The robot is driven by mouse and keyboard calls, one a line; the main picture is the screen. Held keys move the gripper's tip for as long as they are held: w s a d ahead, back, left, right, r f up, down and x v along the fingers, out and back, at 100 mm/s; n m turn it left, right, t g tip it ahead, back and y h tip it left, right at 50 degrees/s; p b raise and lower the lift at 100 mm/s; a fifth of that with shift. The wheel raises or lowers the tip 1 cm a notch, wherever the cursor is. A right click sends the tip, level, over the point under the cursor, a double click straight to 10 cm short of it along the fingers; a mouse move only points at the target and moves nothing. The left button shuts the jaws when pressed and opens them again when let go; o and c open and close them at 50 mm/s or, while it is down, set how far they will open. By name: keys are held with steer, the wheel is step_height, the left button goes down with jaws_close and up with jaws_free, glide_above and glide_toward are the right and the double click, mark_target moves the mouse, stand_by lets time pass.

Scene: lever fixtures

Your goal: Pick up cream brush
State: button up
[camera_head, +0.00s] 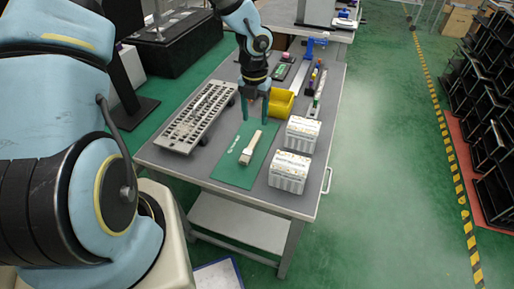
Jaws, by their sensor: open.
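The cream brush (251,149) lies flat on a green mat (233,172) on the grey table, slanting from lower left to upper right. My gripper (256,119) points down over the far end of the mat, behind the brush in this view. Its two fingers are apart, with nothing seen between them. The gripper and the brush look apart; the exact height of the fingertips above the mat is hard to tell.
Two white boxes (289,172) (301,134) stand right of the mat. A perforated grey rack (195,117) lies to the left. A yellow bin (281,103) sits close behind my gripper's right side. Small tools lie farther back. The mat around the brush is clear.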

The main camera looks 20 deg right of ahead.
mark_target(253, 141)
step_height(253, 141, down, 4)
steer(key=shift+w+a+f+p, duration=0.1)
steer(key=shift+f+p, duration=0.3)
steer(key=shift+f, duration=1.05)
steer(key=shift+a+f+p, duration=0.1)
steer(key=shift+f+p, duration=0.3)
steer(key=shift+f, duration=1.05)
steer(key=shift+c, duration=0.2)
jaws_close()
